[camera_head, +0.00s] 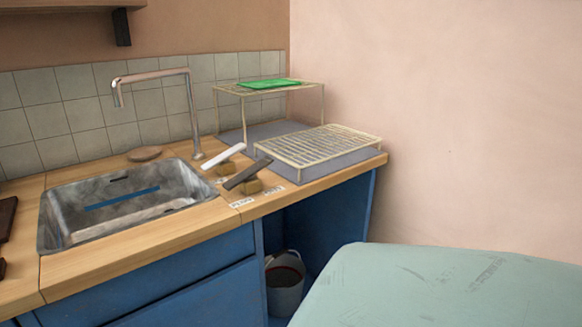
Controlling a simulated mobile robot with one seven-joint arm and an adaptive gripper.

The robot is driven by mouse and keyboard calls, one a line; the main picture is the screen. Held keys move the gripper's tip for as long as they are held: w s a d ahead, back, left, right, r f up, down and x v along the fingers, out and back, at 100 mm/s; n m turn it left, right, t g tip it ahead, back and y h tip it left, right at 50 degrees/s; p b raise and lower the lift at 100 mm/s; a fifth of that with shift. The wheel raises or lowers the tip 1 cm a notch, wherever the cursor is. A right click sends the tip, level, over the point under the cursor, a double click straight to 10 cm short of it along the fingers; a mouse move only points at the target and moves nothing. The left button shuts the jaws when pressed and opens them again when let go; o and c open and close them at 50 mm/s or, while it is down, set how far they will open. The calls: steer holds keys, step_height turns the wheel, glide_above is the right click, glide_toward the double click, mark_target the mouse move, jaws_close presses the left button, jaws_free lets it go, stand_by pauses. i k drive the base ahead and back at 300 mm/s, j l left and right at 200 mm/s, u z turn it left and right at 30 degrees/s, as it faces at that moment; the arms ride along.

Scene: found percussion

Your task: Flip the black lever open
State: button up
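The black lever (247,174) is a dark flat bar on a small wooden block (251,187). It stands near the front edge of the counter, right of the sink. It is tilted, its right end higher than its left end. A similar white lever (223,156) on its own block is just behind it, tilted the same way. Small white labels with print (242,204) lie on the counter in front of the black lever; the print is too small to read. My gripper is not in view.
A metal sink (70,226) with a blue strip and a tall faucet (194,115) are left of the levers. A wire rack (318,146) and a raised shelf with a green item (268,84) stand behind right. A bucket (285,285) is below. A large pale green surface covers the lower right.

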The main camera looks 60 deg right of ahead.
mark_target(249, 173)
steer(key=z, duration=1.6)
